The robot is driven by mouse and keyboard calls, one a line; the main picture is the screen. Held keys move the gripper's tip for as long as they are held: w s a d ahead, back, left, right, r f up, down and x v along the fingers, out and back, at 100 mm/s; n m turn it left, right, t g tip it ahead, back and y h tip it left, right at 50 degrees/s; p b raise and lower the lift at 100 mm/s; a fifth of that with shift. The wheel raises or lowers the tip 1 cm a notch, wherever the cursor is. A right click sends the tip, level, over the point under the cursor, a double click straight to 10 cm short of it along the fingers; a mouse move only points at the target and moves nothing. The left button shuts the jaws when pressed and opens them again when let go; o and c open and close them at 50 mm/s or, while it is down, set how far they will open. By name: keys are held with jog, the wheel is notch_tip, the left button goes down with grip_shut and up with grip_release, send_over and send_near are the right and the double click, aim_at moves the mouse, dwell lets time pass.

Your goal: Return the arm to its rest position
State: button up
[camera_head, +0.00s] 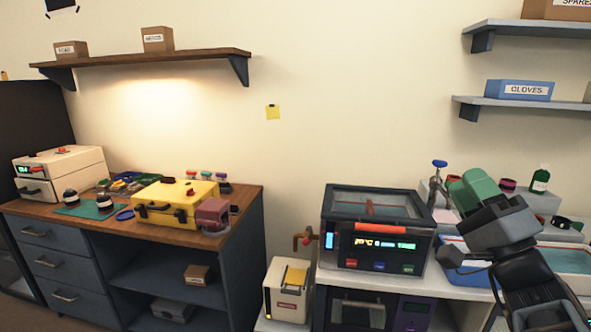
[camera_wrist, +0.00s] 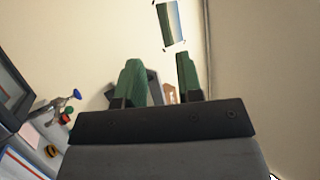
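My gripper (camera_head: 466,192) is at the right of the head view, raised over the right bench. The dark wrist and forearm come up from the lower right corner. In the wrist view its two green fingers (camera_wrist: 160,72) stand apart with a clear gap. Nothing is held between them; background wall and a distant shelf show through the gap. The gripper points up and away toward the wall.
Below and left of my arm is a glass-topped machine (camera_head: 375,240) with a lit display. A blue-topped tap-like stand (camera_head: 437,185), a green bottle (camera_head: 540,181) and trays crowd the right bench. A yellow case (camera_head: 176,201) stands on the left cabinet. Shelves (camera_head: 520,105) hang above.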

jog(key=w+a+f+n+g+p, duration=0.1)
jog(key=a+f+g, duration=0.3)
jog(key=f+g, duration=0.4)
jog(key=w+a+f+g+p, duration=0.1)
jog(key=a+f+g, duration=0.3)
jog(key=f, duration=0.6)
jog(key=s+f+n+g+h+p, duration=0.4)
jog(key=s+f+n+g+h, duration=0.2)
jog(key=s+f+g+h, duration=0.15)
jog(key=a+r+n+p, duration=0.1)
jog(key=n, duration=0.1)
jog(key=a+r+n+g+h+p, duration=0.1)
jog(key=a+n, duration=0.1)
jog(key=shift+a+r, duration=0.15)
jog(key=shift+r, duration=0.05)
jog(key=shift+c, duration=0.2)
